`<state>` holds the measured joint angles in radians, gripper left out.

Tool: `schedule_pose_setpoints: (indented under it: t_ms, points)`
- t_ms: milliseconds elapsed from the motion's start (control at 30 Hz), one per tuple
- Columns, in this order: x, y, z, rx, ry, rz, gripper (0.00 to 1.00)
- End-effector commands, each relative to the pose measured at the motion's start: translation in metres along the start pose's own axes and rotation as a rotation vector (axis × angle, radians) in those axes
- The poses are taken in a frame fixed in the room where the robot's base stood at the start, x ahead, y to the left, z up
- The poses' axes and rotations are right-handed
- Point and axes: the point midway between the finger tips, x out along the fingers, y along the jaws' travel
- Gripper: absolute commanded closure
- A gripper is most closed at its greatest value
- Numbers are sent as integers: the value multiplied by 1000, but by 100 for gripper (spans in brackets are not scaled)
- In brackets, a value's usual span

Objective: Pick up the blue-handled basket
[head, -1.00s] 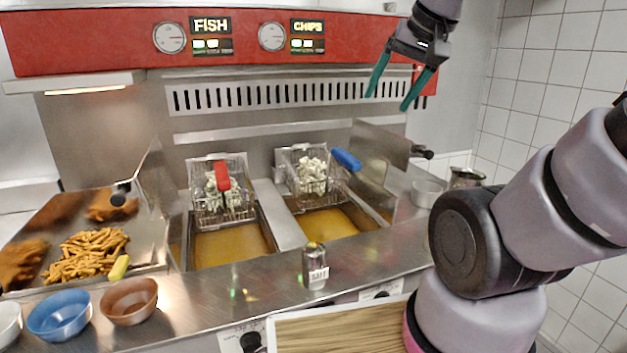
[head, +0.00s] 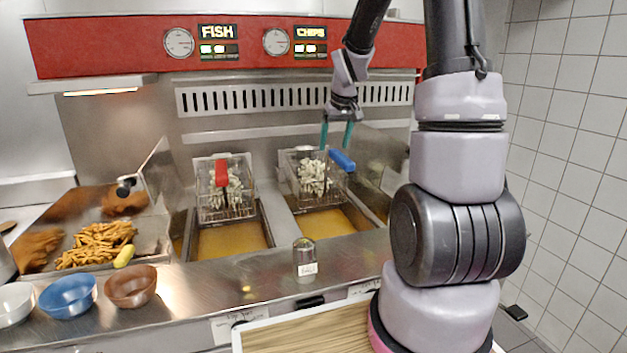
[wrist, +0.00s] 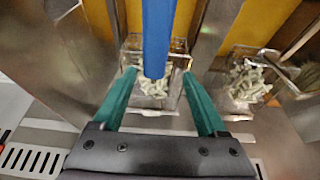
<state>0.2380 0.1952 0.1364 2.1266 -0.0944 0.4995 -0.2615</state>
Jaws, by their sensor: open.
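The blue-handled basket (head: 303,178) is a wire basket holding pale pieces, hung over the right fryer vat below the CHIPS sign. Its blue handle (head: 342,160) points toward the front right. My gripper (head: 337,142) is open, its teal fingers pointing down just above the handle and basket. In the wrist view the blue handle (wrist: 157,35) runs from the top edge down between the spread fingers (wrist: 160,85), with the basket (wrist: 172,103) behind it. No contact between fingers and handle can be made out.
A red-handled basket (head: 222,200) hangs over the left vat. A metal side panel (head: 378,160) stands close right of the blue-handled basket. The vented back wall (head: 262,98) is behind. A salt shaker (head: 305,260) and bowls (head: 68,297) stand on the front counter.

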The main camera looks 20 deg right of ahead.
Motion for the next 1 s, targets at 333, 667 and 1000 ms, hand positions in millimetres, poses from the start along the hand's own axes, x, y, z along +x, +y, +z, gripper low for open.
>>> schedule_pose_setpoints:
  t_ms: [333, 667, 1000]
  points:
    - [38, 1, 2, 2, -1, 0, 25]
    - [81, 7, 6, 1, -1, -1, 25]
    - [85, 8, 6, 2, 0, 0, 44]
